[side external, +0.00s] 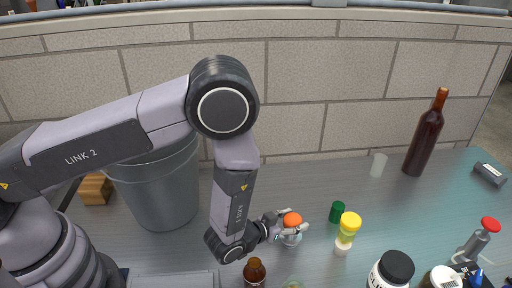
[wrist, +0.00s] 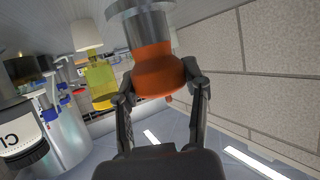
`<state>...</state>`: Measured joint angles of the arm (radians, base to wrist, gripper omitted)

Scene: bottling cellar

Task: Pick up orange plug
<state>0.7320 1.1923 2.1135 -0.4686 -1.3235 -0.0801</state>
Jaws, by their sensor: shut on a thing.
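The orange plug (side external: 291,219) is near the middle of the bench in the side view, orange end up, with a grey, shiny part under it. My gripper (side external: 289,231) reaches it from the left, its fingers around it. In the wrist view, which looks upside down, the plug (wrist: 160,72) fills the space between the two dark fingers of my gripper (wrist: 161,84), and its grey cylinder and wider flange show above the orange part. My gripper is shut on the plug. I cannot tell whether the grey part touches the bench.
A yellow-topped bottle (side external: 348,226) and a green cap (side external: 338,211) stand close to the right. A brown bottle (side external: 254,273) and a black-lidded white jar (side external: 387,275) are in front. A grey bucket (side external: 160,190) stands left; a wine bottle (side external: 424,138) and clear cup (side external: 378,165) stand back right.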

